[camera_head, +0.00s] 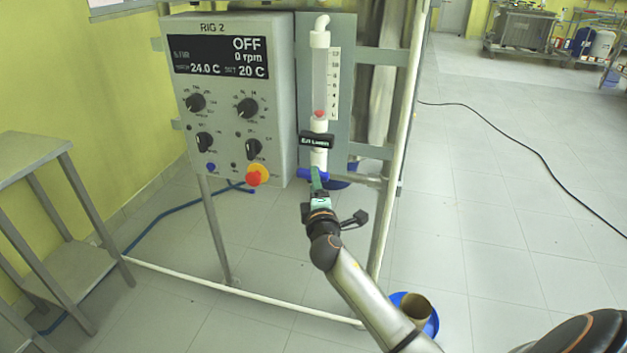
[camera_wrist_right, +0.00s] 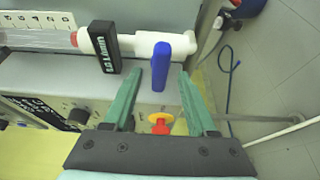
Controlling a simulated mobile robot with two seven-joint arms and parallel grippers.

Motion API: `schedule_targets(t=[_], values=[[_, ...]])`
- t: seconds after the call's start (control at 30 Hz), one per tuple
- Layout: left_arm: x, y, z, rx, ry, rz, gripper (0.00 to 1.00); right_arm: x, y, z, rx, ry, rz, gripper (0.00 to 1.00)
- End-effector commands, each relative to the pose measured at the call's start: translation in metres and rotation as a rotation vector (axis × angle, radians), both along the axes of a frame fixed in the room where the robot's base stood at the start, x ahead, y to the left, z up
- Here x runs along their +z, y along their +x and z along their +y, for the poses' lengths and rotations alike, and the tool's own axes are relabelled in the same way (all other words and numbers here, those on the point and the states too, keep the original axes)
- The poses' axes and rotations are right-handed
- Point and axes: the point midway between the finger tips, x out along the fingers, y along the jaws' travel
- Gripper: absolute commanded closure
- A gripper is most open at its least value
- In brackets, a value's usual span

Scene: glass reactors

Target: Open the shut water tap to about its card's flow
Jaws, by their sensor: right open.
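The water tap's blue handle (camera_head: 313,174) sits at the bottom of a white fitting under the clear flow tube (camera_head: 320,75). In the right wrist view the blue handle (camera_wrist_right: 160,66) lies crosswise to the white pipe. The red float (camera_head: 319,114) rests at the tube's bottom, below the marked scale. My right gripper (camera_head: 316,181) is at the handle. In the wrist view its green fingers (camera_wrist_right: 158,74) are open, one on each side of the handle; contact is unclear. My left gripper is out of view.
The RIG 2 control panel (camera_head: 232,90) stands left of the tube, with knobs and a red stop button (camera_head: 255,176). A metal frame post (camera_head: 402,120) rises close on the right. A blue bucket (camera_head: 425,314) is on the floor, and a steel table (camera_head: 30,155) at left.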

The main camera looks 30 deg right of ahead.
Motion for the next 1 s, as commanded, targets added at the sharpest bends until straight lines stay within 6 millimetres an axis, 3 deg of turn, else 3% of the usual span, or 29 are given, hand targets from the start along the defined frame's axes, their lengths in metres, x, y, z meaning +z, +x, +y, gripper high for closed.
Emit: schedule_targets(t=[0.2, 0.57, 1.0], values=[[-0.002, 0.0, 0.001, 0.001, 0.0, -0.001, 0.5, 0.0, 0.018, -0.009, 0.0, 0.0, -0.001, 0.43], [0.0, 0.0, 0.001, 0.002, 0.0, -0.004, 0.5, 0.0, 0.021, -0.011, 0.001, 0.001, 0.0, 0.43], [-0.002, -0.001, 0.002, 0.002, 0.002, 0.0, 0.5, 0.0, 0.021, -0.01, 0.001, 0.001, 0.0, 0.92]])
